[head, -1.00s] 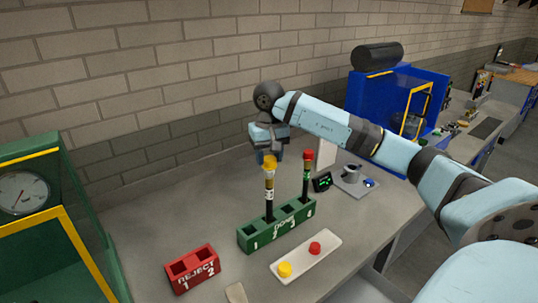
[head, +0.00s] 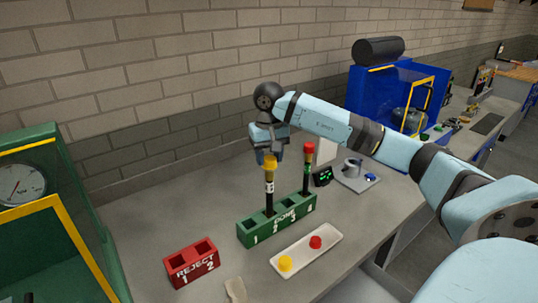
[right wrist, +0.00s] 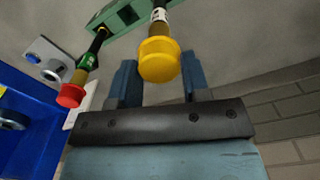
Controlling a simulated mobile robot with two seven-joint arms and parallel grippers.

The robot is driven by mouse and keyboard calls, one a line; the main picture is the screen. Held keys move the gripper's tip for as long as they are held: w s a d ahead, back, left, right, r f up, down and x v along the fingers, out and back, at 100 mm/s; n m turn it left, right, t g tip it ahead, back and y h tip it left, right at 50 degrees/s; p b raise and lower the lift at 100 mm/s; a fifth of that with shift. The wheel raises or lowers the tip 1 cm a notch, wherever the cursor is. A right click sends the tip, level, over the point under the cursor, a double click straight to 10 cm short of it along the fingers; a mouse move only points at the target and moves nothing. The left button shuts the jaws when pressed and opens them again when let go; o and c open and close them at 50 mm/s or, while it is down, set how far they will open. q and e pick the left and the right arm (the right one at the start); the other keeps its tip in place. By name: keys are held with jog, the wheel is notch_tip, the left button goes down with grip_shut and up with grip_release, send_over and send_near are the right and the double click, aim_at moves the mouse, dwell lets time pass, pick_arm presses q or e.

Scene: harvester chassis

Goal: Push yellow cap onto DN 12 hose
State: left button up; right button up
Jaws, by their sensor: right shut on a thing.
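The yellow cap (head: 270,163) is on the top end of the upright dark hose (head: 269,200), which stands in the green DONE rack (head: 262,231). My right gripper (head: 268,153) is at the cap, shut on it. In the right wrist view the cap (right wrist: 160,61) lies between the two blue fingers of my right gripper (right wrist: 158,82). The hose carries a white label and a brass-coloured end below the cap. How deep the cap sits cannot be told. My left gripper is not in view.
A second hose with a red cap (head: 309,148) stands in the rack's right end. A white tray (head: 300,256) holds loose yellow and red caps. A red REJECT rack (head: 192,263) is at front left, a small black display (head: 322,176) behind right.

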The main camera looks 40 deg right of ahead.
jog(key=shift+f, duration=0.25)
jog(key=shift+r, duration=0.1)
jog(key=o, duration=1)
jog(key=shift+c, duration=0.2)
jog(key=shift+r, duration=0.5)
notch_tip(320, 180, up, 13)
jog(key=shift+f, duration=0.15)
